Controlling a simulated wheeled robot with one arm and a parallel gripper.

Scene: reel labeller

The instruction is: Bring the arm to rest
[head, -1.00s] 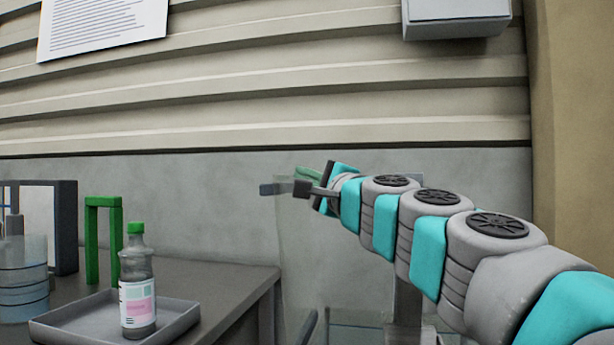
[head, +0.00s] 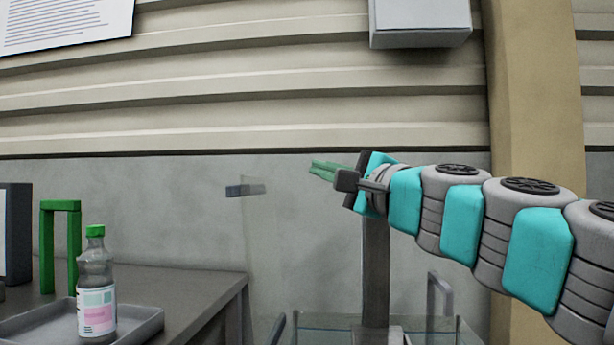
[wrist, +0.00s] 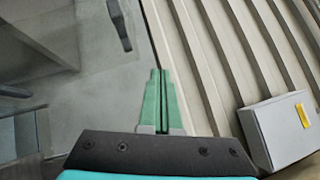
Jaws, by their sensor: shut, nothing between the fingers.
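My gripper (head: 324,170) has green fingers and is at the end of my grey and teal arm. In the head view it points left, raised in front of the grey wall. In the wrist view its green fingers (wrist: 160,100) lie side by side, shut and empty. Nothing touches the fingers.
A bottle with a green cap (head: 97,285) stands on a grey tray (head: 140,325) on the dark table (head: 205,287) at left, beside a green frame (head: 46,240). A clear panel with a dark handle (head: 245,190) stands left of my gripper. A grey box (head: 420,25) hangs on the wall.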

